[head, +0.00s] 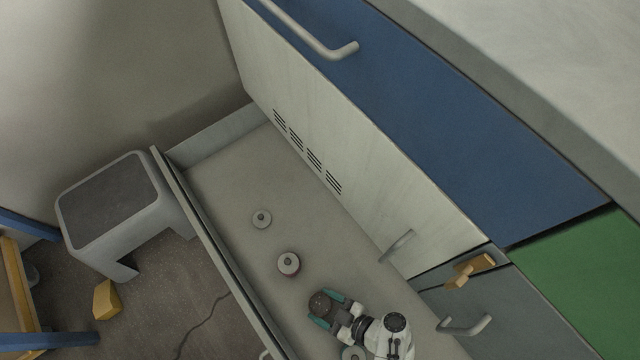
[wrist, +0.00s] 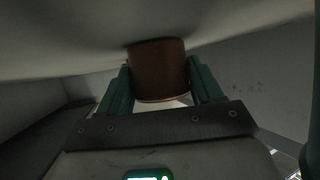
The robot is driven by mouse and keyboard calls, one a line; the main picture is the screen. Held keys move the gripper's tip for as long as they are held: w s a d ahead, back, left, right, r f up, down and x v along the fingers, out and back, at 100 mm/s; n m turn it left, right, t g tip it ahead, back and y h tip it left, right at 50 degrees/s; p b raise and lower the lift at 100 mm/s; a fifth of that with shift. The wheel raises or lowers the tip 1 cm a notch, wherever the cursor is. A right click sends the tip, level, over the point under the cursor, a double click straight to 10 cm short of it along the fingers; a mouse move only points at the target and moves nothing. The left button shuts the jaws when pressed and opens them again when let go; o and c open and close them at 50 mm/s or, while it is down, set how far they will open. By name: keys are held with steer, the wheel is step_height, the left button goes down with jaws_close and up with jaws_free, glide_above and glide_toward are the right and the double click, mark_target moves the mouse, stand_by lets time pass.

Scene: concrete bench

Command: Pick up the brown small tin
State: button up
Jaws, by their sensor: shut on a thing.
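The brown small tin (head: 321,303) is a short round tin with a dark brown top, low in the head view, inside the open drawer. It also shows as a brown cylinder in the wrist view (wrist: 158,70). My gripper (head: 326,308) has a green finger on each side of the tin and is shut on it. In the wrist view both fingers touch the tin's sides. I cannot tell whether the tin is clear of the drawer floor.
The open drawer (head: 215,190) also holds a reddish tin with a pale lid (head: 288,263) and a pale round piece (head: 261,218). Another round pale thing (head: 354,353) lies beside my arm. A grey step stool (head: 110,200) and a yellow block (head: 106,299) stand outside, left.

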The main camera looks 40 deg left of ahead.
steer(key=c, duration=0.6)
